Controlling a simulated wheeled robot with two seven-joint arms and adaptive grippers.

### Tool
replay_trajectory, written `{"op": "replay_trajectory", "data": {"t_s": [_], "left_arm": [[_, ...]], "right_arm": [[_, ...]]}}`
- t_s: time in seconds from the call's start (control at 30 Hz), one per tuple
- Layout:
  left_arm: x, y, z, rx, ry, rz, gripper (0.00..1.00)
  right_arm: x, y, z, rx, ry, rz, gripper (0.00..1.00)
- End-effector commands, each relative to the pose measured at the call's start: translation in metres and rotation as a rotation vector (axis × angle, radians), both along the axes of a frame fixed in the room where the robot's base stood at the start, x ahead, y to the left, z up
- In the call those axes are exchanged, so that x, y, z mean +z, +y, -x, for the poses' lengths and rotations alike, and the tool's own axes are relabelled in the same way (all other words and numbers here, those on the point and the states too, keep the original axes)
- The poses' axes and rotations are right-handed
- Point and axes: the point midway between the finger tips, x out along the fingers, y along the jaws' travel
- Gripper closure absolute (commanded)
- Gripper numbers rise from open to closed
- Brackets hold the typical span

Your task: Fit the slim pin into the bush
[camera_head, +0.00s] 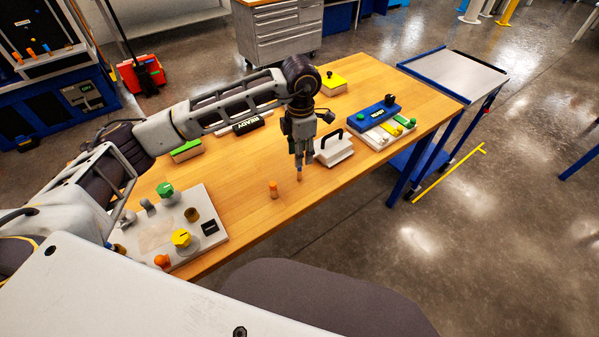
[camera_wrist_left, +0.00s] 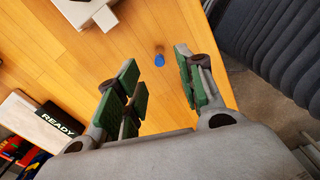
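My left gripper (camera_head: 298,163) points down above the wooden table. In the left wrist view its green-padded fingers (camera_wrist_left: 160,88) are apart, with no held thing showing between them. A slim orange-brown piece (camera_head: 299,175) shows just under the fingertips. A small blue round spot (camera_wrist_left: 159,60) shows between the fingers in the wrist view; it may be the top of this piece, perhaps the pin. A thicker orange peg (camera_head: 273,189) stands to its left. A brown cylinder (camera_head: 191,214), possibly the bush, is on the grey plate (camera_head: 210,244). My right gripper is out of view.
The plate also bears a green knob (camera_head: 165,189), a yellow knob (camera_head: 181,238) and grey posts. A white block with a black handle (camera_head: 333,148) stands right of my gripper, and a blue box (camera_head: 374,113) farther right. A READY sign (camera_head: 248,124) lies behind.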

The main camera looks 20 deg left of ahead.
Motion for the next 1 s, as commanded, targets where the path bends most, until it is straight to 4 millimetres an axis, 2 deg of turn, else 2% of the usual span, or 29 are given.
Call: {"op": "replay_trajectory", "data": {"t_s": [0.13, 0.37, 0.67, 1.0], "left_arm": [[-0.014, 0.000, 0.000, 0.000, 0.001, 0.000, 0.62], [-0.019, 0.000, 0.000, -0.001, 0.000, 0.000, 0.62], [-0.021, 0.000, 0.000, 0.000, 0.000, 0.000, 0.62], [-0.053, 0.002, 0.000, 0.001, 0.003, 0.000, 0.62]], "right_arm": [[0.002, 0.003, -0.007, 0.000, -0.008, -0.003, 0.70], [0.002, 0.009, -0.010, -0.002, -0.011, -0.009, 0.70], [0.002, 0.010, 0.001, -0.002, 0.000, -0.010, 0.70], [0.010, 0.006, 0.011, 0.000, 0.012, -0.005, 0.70]]}}
